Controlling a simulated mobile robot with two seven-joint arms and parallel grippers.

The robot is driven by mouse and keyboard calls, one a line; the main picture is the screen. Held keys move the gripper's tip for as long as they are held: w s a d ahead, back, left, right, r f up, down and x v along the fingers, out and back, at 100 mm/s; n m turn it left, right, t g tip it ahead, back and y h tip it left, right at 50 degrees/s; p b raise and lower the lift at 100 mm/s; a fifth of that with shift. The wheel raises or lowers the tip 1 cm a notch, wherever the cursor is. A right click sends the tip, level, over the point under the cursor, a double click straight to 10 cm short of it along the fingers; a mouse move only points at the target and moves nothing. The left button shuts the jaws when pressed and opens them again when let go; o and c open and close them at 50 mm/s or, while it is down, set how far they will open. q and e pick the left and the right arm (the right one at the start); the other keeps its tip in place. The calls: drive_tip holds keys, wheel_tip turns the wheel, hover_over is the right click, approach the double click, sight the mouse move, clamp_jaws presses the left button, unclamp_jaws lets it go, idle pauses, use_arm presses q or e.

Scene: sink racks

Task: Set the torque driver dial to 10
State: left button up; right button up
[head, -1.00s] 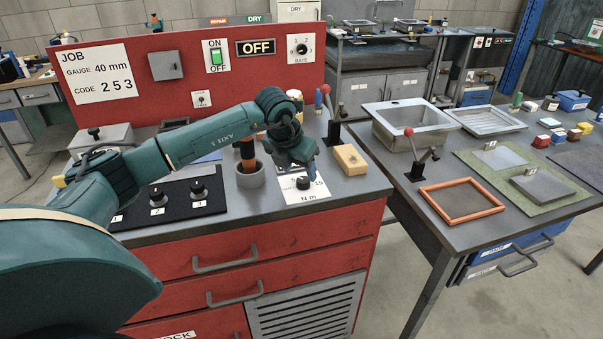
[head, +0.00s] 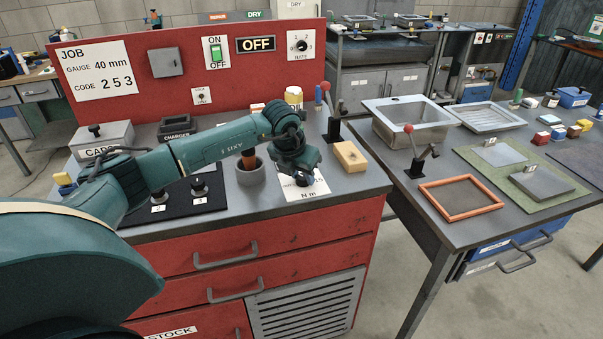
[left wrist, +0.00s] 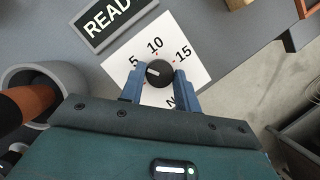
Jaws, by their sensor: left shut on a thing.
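The torque driver dial is a round black knob (left wrist: 159,73) on a white card (left wrist: 190,55) marked 5, 10, 15 and N m. My left gripper (left wrist: 159,83) is shut on the knob, with one blue finger on each side of it. A short white mark on the knob points left in the left wrist view, nearer the 5 than the 10. In the head view my left gripper (head: 302,178) is low over the card (head: 312,193) and hides most of the dial. My right gripper is not in view.
A grey cup (head: 250,176) with an orange-handled tool stands left of the card. A yellow block (head: 350,157) lies to the right. A dark READ plate (left wrist: 112,20) lies behind the card. A lever with a red knob (head: 326,87) stands behind the block.

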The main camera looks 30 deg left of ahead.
use_arm(q)
drive_tip(key=shift+c, duration=1.4)
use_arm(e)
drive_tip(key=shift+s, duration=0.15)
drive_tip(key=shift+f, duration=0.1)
